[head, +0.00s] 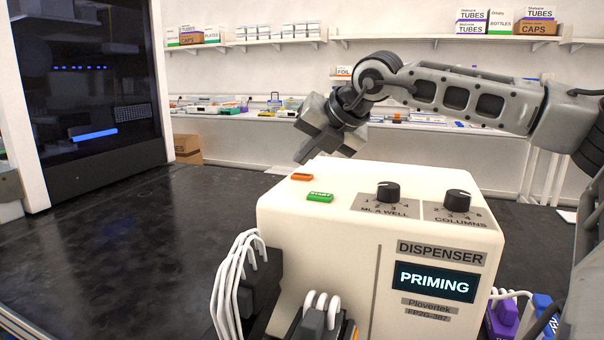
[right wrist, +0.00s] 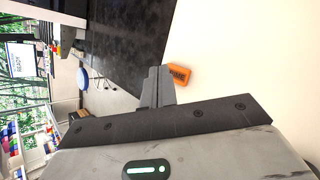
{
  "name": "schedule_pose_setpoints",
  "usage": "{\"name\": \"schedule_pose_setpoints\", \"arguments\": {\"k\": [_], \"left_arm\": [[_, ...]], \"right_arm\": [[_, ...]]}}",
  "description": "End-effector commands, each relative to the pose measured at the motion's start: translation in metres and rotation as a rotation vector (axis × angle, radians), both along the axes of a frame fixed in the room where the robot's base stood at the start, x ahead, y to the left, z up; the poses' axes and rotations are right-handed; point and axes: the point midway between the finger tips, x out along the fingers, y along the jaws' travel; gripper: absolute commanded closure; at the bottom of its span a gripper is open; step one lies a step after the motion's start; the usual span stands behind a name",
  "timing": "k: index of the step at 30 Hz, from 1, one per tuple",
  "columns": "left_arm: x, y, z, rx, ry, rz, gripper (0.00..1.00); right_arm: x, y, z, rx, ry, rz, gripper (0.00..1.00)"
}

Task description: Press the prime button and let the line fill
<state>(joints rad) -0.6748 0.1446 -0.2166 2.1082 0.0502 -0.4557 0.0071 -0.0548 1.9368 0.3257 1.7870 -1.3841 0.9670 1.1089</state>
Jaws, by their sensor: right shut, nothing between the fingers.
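The cream dispenser (head: 300,225) stands on the dark bench, and its screen (head: 434,282) reads PRIMING. The orange button (head: 302,177) is on its top near the left back edge; it also shows in the right wrist view (right wrist: 179,76), with lettering that looks like PRIME. My right gripper (head: 300,160) is shut and empty, its tips just above or behind the orange button. In the right wrist view the shut fingers (right wrist: 158,74) are beside the button, with a small gap visible. A green START button (head: 319,197) is nearer the front. My left gripper is not in view.
Two black knobs (head: 388,192) (head: 457,200) stand on the dispenser top to the right. White tubes (head: 226,280) loop at its left side. A dark-fronted cabinet (head: 90,110) stands at the left. The black bench (head: 130,250) between them is clear.

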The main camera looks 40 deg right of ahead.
Motion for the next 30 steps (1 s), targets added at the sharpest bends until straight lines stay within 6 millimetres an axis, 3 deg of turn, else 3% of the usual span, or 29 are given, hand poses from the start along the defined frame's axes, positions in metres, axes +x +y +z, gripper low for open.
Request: {"name": "schedule_pose_setpoints", "arguments": {"k": [13, 30], "left_arm": [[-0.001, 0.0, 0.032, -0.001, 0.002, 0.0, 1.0], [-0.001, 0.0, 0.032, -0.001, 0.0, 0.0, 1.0]], "right_arm": [[0.0, 0.0, 0.046, -0.002, 0.0, 0.0, 1.0], [0.0, 0.0, 0.047, 0.0, 0.0, 0.0, 1.0]]}}
